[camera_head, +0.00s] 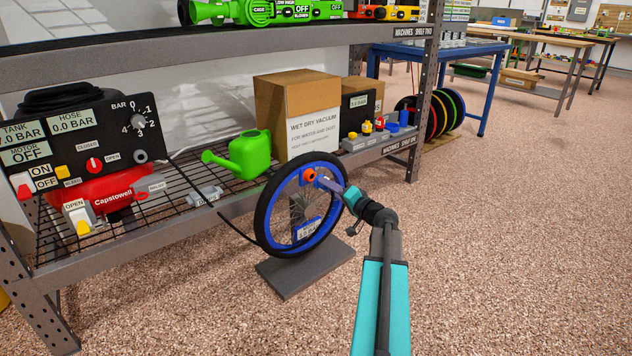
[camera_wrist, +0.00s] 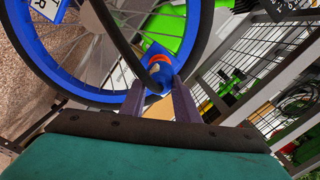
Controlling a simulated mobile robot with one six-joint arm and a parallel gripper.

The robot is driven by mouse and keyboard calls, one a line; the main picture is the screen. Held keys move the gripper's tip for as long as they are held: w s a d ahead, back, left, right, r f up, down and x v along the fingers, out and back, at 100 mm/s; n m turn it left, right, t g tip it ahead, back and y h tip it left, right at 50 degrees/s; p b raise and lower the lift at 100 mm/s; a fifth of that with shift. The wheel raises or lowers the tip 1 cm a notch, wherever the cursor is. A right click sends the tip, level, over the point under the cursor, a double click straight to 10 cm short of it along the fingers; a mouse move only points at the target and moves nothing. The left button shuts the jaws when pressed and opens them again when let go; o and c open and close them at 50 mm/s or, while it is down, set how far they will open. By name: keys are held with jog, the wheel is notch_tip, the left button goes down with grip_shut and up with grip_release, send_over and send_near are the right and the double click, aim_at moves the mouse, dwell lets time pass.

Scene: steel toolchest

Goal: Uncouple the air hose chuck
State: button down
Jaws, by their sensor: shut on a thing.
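The air hose chuck (camera_head: 308,175) shows as a small orange and blue part at the upper rim of a wheel (camera_head: 264,217) with black tyre and blue rim. In the wrist view the chuck (camera_wrist: 157,72) sits at the rim, between my fingers, with a dark hose running up from it. My gripper (camera_head: 323,182) is shut on the chuck; its two fingers (camera_wrist: 158,88) also show in the wrist view. The valve joint is hidden. The black hose (camera_head: 222,218) runs from the compressor panel (camera_head: 118,118) toward the wheel. The panel reads hose 0.0 bar and motor off.
The wheel stands on a grey base plate (camera_head: 305,268) on the floor, before a steel shelf (camera_head: 250,200). The shelf holds a green watering can (camera_head: 250,153), a vacuum carton (camera_head: 300,115) and a red compressor tank (camera_head: 100,195).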

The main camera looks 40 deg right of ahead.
dwell(0.4)
jog(key=w+a+r+n+g+y+p, duration=0.1)
jog(key=w+a+r+n+y+p, duration=0.2)
jog(key=a, duration=0.9)
jog(key=w+a+r+n+g+y+p, duration=0.1)
jog(key=w+a+r+n+y, duration=0.3)
jog(key=a, duration=0.9)
jog(key=s+a+r+n+g+y+p, duration=0.1)
jog(key=a+y, duration=0.3)
jog(key=a, duration=0.6)
jog(key=s+a+r+n+g+y+p, duration=0.2)
jog(key=s+a+n+g+y, duration=0.1)
jog(key=a, duration=0.8)
jog(key=shift+s+g+y, duration=0.4)
jog(key=shift+g+y, duration=0.3)
jog(key=shift+g, duration=0.1)
